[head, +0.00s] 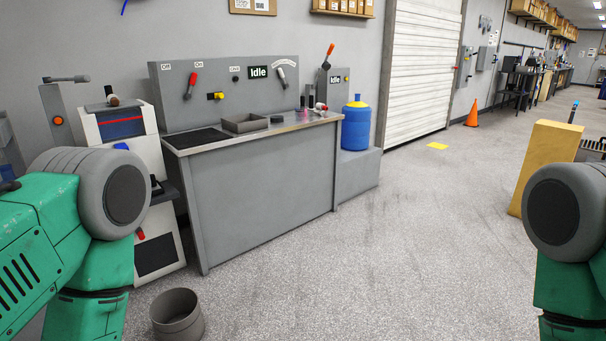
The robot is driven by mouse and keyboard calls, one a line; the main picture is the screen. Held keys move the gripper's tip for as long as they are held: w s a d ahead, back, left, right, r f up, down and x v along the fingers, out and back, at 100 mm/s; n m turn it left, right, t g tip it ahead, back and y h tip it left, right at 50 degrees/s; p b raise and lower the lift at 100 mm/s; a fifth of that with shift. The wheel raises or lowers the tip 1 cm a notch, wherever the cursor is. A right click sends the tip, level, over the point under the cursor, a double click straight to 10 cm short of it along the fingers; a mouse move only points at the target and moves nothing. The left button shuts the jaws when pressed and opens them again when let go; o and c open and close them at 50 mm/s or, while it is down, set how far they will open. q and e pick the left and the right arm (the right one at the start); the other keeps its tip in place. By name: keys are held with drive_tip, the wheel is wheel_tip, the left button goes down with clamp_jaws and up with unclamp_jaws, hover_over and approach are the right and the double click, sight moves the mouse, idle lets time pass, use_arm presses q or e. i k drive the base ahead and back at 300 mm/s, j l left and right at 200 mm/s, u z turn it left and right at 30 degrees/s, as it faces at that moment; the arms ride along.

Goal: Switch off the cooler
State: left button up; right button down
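No label in view names the cooler, so I cannot tell which unit it is. A grey bench (262,180) stands left of the middle. Its back panel (225,75) has a red-handled lever (191,85) below "Off" and "On" labels, its handle leaning up toward "On". The panel also has a yellow knob (215,96), an "Idle" display (258,72) and a grey-white lever (282,77). A smaller panel (324,93) at the right has an orange-handled lever (328,56) tilted up right and an "Idle" display (336,80). Both my grippers are out of view.
A blue barrel (356,128) with a yellow top stands on a low grey block (357,174). A white machine (125,130) is left of the bench. A grey bin (177,314) sits on the floor in front. A yellow post (544,160) is at the right. The middle floor is clear.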

sight(194, 74)
drive_tip(key=i, duration=2.15)
drive_tip(key=i+l+u, duration=0.1)
drive_tip(key=i+u, duration=0.3)
drive_tip(key=i+l+u, duration=0.15)
drive_tip(key=i+u, duration=0.25)
drive_tip(key=i+l+u, duration=0.2)
drive_tip(key=u, duration=0.2)
drive_tip(key=i+l+u, duration=0.2)
drive_tip(key=u, duration=0.25)
drive_tip(key=i+l+u, duration=0.3)
drive_tip(key=u, duration=0.15)
drive_tip(key=i+l+u, duration=0.3)
drive_tip(key=u, duration=0.2)
drive_tip(key=l, duration=0.1)
